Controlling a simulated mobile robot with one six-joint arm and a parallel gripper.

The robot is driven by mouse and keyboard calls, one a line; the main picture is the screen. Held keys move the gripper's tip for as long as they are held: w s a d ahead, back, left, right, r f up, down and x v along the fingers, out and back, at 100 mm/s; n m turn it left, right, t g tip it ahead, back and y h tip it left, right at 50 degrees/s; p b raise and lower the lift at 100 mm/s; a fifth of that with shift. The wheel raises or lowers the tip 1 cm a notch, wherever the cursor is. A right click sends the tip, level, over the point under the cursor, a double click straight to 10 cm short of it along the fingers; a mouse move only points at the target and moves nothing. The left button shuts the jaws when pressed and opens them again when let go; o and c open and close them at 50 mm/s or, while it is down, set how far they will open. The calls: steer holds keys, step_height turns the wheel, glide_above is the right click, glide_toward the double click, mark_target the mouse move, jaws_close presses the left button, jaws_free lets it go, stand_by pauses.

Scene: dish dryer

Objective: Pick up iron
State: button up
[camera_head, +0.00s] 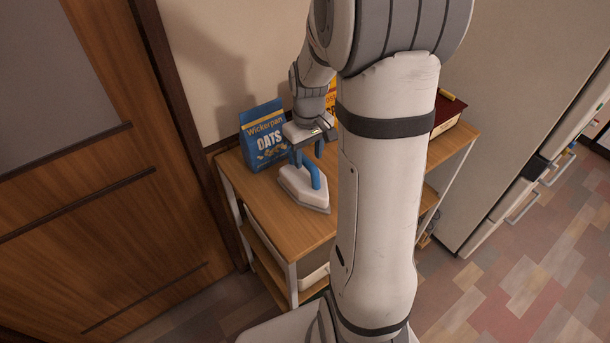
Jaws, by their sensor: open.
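The iron (305,189) is white with a blue handle. It lies on the wooden top of a shelf cart (259,208), its narrow end toward the front right. My gripper (306,158) points down right over the iron, with its fingers by the top of the blue handle. It is open. I cannot tell whether the fingers touch the handle or sit on both sides of it. My arm hides the part of the cart top to the right of the iron.
A blue oats bag (263,135) stands close behind and left of the gripper. A yellow package (331,98) is partly hidden behind my arm. A dark red box (447,115) stands at the cart's right end. A wooden door (100,220) is at left. Free floor (530,280) lies at right.

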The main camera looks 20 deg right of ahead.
mark_target(306, 177)
steer(key=f, duration=0.3)
steer(key=f+p, duration=0.1)
steer(key=f, duration=0.1)
steer(key=shift+w+a+f, duration=0.1)
steer(key=shift+a+f, duration=0.1)
steer(key=shift+a, duration=0.05)
jaws_close()
steer(key=shift+r, duration=0.1)
stand_by(1.1)
